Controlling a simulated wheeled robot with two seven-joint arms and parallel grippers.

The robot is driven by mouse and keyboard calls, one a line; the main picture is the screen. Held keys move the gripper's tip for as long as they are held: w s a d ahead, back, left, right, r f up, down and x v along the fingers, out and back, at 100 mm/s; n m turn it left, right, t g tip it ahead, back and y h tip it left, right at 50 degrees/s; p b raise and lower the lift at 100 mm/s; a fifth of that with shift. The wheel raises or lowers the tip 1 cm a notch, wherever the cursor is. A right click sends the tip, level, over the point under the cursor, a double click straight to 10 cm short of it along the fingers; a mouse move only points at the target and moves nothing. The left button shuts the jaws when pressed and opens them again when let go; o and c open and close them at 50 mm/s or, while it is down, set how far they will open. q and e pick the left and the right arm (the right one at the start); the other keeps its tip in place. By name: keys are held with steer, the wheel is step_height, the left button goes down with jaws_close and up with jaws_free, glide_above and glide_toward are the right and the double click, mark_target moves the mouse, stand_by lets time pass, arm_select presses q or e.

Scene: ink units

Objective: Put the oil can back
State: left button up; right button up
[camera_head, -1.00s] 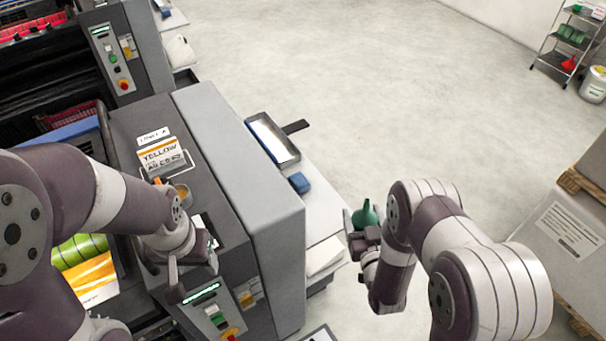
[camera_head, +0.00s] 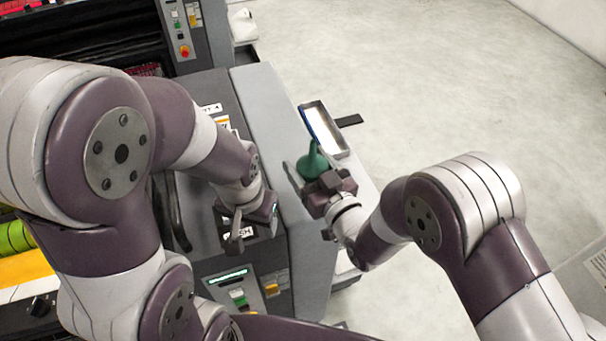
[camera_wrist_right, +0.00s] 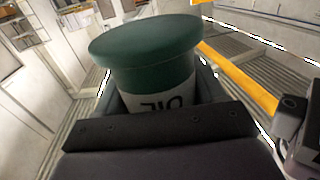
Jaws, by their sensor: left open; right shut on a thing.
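The green oil can (camera_head: 313,163) is in my right gripper (camera_head: 312,180), held above the white side ledge of the grey press unit in the head view. In the right wrist view the can (camera_wrist_right: 145,45) fills the space between the fingers, with a white label lettered "OIL" partly hidden by the gripper. My left gripper (camera_head: 255,220) is open over the dark top of the press unit and holds nothing that I can see. My left arm hides part of that top.
A shallow metal tray (camera_head: 325,128) with a dark handle lies on the ledge beyond the can. The grey press housing (camera_head: 265,110) stands between my grippers. A control panel (camera_head: 240,290) with buttons is on its near end. Open floor lies to the right.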

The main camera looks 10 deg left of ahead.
mark_target(303, 176)
arm_select(q)
steer(key=shift+s+r, duration=0.1)
steer(key=shift+r, duration=0.05)
arm_select(e)
steer(key=shift+w+a+f, duration=0.25)
steer(key=shift+a+f, duration=0.05)
steer(key=shift+a, duration=0.3)
arm_select(q)
steer(key=shift+r, duration=0.1)
arm_select(e)
steer(key=shift+a+f, duration=0.1)
steer(key=shift+f, duration=0.2)
arm_select(q)
steer(key=shift+d+r+p, duration=0.15)
steer(key=shift+r+p, duration=0.15)
steer(key=shift+p, duration=0.1)
arm_select(e)
step_height(303, 176, down, 3)
steer(key=shift+w+f, duration=0.2)
steer(key=shift+f, duration=0.15)
arm_select(q)
steer(key=shift+f, duration=0.15)
